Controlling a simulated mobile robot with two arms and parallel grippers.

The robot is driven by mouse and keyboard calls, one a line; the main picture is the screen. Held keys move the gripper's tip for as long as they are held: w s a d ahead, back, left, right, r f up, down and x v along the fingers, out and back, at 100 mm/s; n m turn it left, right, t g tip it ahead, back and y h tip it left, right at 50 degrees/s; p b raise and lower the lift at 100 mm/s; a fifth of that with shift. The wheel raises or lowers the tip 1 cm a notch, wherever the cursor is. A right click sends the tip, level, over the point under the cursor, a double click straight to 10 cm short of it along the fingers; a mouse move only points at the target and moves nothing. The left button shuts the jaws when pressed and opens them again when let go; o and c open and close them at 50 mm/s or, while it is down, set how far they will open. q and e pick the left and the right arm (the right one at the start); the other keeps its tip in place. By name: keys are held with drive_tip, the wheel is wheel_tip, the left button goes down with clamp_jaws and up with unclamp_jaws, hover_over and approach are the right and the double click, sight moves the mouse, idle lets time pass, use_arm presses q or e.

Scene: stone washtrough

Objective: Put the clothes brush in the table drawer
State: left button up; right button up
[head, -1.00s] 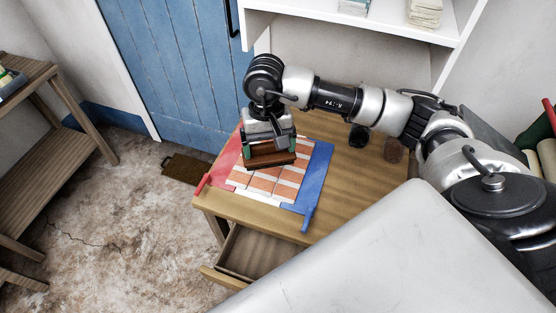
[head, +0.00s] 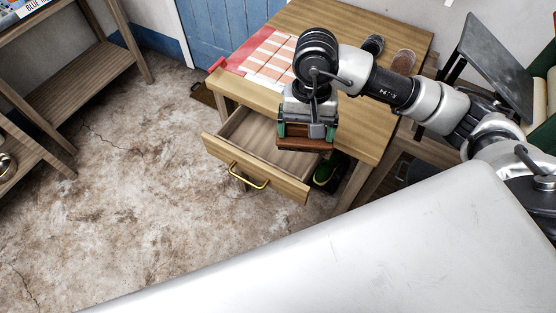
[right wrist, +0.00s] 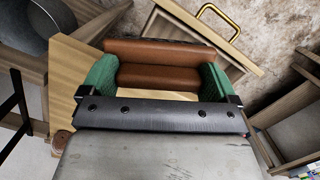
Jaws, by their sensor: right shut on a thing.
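The clothes brush (head: 303,143), a brown wooden block, is held crosswise between the green-padded fingers of my right gripper (head: 305,131). In the right wrist view the brush (right wrist: 160,54) spans between both green fingers. The wooden table (head: 365,125) has its drawer (head: 255,175) pulled open, with a brass handle (head: 249,177) on its front. In the head view the brush appears over the drawer's right end, beside the table's front edge; its exact height above the drawer cannot be told. The visible drawer floor is bare. My left gripper is not in view.
A patterned red and white mat (head: 268,52) lies on the table. A dark object (head: 374,43) and a brown one (head: 403,62) sit at the back. A green item (head: 325,172) shows beneath the drawer's right side. Wooden shelving (head: 85,65) stands at left; floor before the drawer is clear.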

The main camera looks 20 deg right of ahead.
sight(307, 140)
drive_tip(key=f+m+b, duration=0.1)
drive_tip(key=f, duration=0.1)
drive_tip(key=f+m+b, duration=0.1)
drive_tip(key=f+b, duration=0.1)
drive_tip(key=w+d+f+m+b, duration=0.1)
drive_tip(key=f+m, duration=0.1)
drive_tip(key=shift+d+f+b, duration=0.1)
drive_tip(key=shift+f+b, duration=0.05)
drive_tip(key=shift+b, duration=0.25)
drive_tip(key=shift+w+d+f+m+y, duration=0.1)
drive_tip(key=shift+f+m+y, duration=0.1)
drive_tip(key=shift+m+y, duration=0.15)
drive_tip(key=w+a+f, duration=0.2)
drive_tip(key=w, duration=0.1)
drive_tip(key=w+a+f, duration=0.2)
drive_tip(key=w, duration=0.1)
drive_tip(key=w+a+f, duration=0.2)
drive_tip(key=w+f, duration=0.1)
drive_tip(key=shift+w+a, duration=0.15)
drive_tip(key=shift+w, duration=0.2)
wheel_tip(307, 140, down, 4)
drive_tip(key=shift+r, duration=0.1)
